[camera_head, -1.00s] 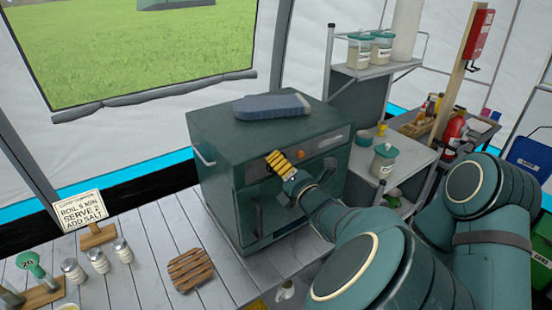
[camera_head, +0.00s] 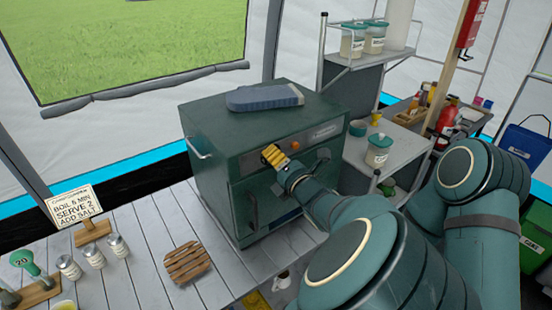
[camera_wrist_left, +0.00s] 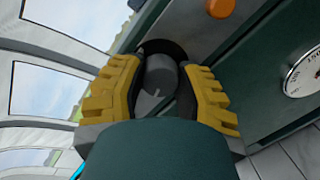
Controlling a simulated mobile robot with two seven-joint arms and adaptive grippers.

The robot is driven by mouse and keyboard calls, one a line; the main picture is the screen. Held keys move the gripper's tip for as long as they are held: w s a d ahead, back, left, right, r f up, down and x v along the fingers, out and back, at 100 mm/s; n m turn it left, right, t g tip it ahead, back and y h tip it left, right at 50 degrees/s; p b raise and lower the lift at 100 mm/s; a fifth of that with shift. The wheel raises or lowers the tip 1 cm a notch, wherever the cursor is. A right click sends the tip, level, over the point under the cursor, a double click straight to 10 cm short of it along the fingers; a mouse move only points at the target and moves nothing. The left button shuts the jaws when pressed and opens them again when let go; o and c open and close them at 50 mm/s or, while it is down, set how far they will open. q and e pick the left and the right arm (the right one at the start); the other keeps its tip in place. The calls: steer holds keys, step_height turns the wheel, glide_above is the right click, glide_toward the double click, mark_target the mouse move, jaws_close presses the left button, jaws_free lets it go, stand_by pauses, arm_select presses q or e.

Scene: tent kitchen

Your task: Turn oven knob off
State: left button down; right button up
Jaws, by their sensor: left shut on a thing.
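The dark green oven (camera_head: 218,165) stands on the slatted table. Its grey round knob (camera_wrist_left: 162,78) shows in the left wrist view with a white pointer mark on its face, between the yellow-padded fingers of my left gripper (camera_wrist_left: 158,92). The fingers are shut on the knob, one on each side. In the head view my left gripper (camera_head: 273,156) is at the oven's upper front panel and hides the knob. My right gripper is not in view.
An orange button (camera_wrist_left: 220,8) and a white dial (camera_wrist_left: 302,72) are near the knob. A blue-grey item (camera_head: 265,97) lies on the oven top. A wooden trivet (camera_head: 187,263) lies on the table. A shelf (camera_head: 385,155) with jars stands right of the oven.

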arm_select(q)
steer(key=shift+r, duration=0.1)
steer(key=m+p, duration=0.1)
steer(key=m, duration=0.1)
steer(key=m+p, duration=0.1)
steer(key=m, duration=0.2)
steer(key=shift+w+a+r+g+p, duration=0.1)
steer(key=shift+r+g+p, duration=0.05)
steer(key=shift+g+p, duration=0.2)
steer(key=shift+m+p, duration=0.55)
steer(key=shift+m, duration=0.45)
steer(key=shift+m+p, duration=0.6)
steer(key=shift+m, duration=0.3)
steer(key=m+g+p, duration=0.1)
steer(key=m+p, duration=0.1)
steer(key=m, duration=0.1)
steer(key=shift+r+y, duration=0.1)
steer(key=shift+y, duration=0.2)
steer(key=m+p, duration=0.4)
steer(key=m, duration=0.1)
steer(key=shift+m+g+y, duration=0.25)
steer(key=shift+m+y, duration=0.05)
steer(key=shift+m, duration=0.1)
steer(key=shift+f+m+p, duration=0.2)
steer(key=shift+m+p, duration=0.6)
steer(key=shift+m, duration=0.4)
